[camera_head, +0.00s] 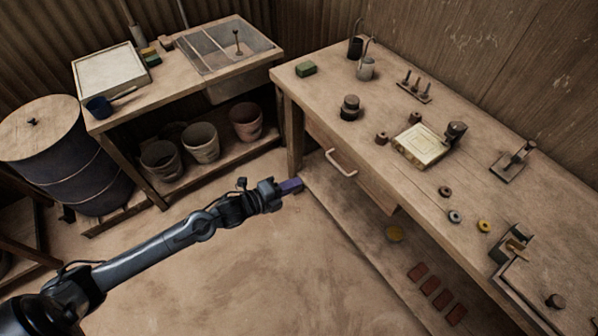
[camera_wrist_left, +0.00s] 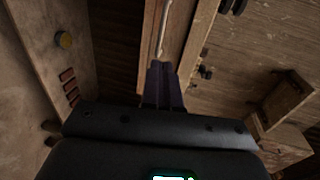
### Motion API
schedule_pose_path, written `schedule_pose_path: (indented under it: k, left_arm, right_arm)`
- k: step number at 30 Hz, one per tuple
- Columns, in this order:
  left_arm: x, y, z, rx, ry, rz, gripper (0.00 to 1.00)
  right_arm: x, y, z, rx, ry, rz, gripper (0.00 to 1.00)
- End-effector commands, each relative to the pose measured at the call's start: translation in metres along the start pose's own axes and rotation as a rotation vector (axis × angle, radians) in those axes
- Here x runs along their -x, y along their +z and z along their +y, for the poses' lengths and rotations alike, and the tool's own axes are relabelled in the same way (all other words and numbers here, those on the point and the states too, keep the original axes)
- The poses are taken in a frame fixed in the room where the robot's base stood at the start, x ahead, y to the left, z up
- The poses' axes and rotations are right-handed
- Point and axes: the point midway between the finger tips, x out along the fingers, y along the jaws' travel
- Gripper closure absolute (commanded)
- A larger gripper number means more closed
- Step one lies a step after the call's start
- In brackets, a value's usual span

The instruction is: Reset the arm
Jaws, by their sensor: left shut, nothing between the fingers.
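My left gripper (camera_head: 292,186) is shut and empty. In the head view its arm comes in from the lower left, and the fingertips are over the floor in front of the right workbench (camera_head: 470,170), near its left front leg. In the left wrist view the shut fingers (camera_wrist_left: 163,84) point toward the drawer front and its pale handle. In the head view that drawer handle (camera_head: 341,163) is up and to the right of the fingertips. Whether the fingers touch anything cannot be told, but they look apart from the bench. My right gripper is not in view.
The bench top holds a tile press plate (camera_head: 414,145), a green block (camera_head: 306,69), several small rings and metal fixtures. Red tiles (camera_head: 436,291) lie on the low shelf. A second bench with a sink (camera_head: 218,47), pots and a barrel (camera_head: 62,150) stand left. The floor between is clear.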

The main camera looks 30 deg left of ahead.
Motion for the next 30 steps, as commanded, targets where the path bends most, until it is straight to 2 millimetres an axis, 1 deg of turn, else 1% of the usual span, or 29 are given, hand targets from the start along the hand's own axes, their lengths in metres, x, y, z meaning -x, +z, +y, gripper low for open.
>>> schedule_pose_path:
  k: [2,5,8,10,14,16,18,19,23,24,27,30]
  left_arm:
    - [0.004,0.0,0.0,0.0,0.0,0.0,1.0]
    - [0.009,-0.002,0.005,0.006,0.01,0.001,1.0]
    - [0.015,-0.013,0.019,0.044,0.028,0.002,1.0]
    - [0.02,-0.031,0.029,0.098,0.033,0.006,1.0]
    - [0.034,-0.075,0.025,0.228,0.025,-0.003,1.0]
    - [0.044,-0.095,0.023,0.346,0.065,-0.05,1.0]
    - [0.056,-0.11,0.022,0.497,0.132,-0.119,1.0]
    - [0.062,-0.115,0.022,0.561,0.162,-0.151,1.0]
    - [0.092,-0.128,0.023,0.854,0.305,-0.315,1.0]
    - [0.103,-0.131,0.023,0.942,0.351,-0.371,1.0]
    - [0.13,-0.136,0.025,1.133,0.452,-0.511,1.0]
    - [0.153,-0.139,0.025,1.277,0.53,-0.641,1.0]
  right_arm:
    - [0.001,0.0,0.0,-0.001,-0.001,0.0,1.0]
    - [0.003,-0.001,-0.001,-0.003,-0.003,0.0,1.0]
    - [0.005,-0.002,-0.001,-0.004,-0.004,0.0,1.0]
    - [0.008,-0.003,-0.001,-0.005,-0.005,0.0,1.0]
    - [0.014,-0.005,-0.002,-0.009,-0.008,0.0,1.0]
    - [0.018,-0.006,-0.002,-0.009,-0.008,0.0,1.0]
    - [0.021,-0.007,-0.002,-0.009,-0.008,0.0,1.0]
    - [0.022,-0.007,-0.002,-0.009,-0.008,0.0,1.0]
    - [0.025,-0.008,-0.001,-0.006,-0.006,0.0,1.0]
    - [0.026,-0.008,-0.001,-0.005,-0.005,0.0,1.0]
    - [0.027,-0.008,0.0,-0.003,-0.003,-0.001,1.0]
    - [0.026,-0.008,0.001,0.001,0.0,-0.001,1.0]
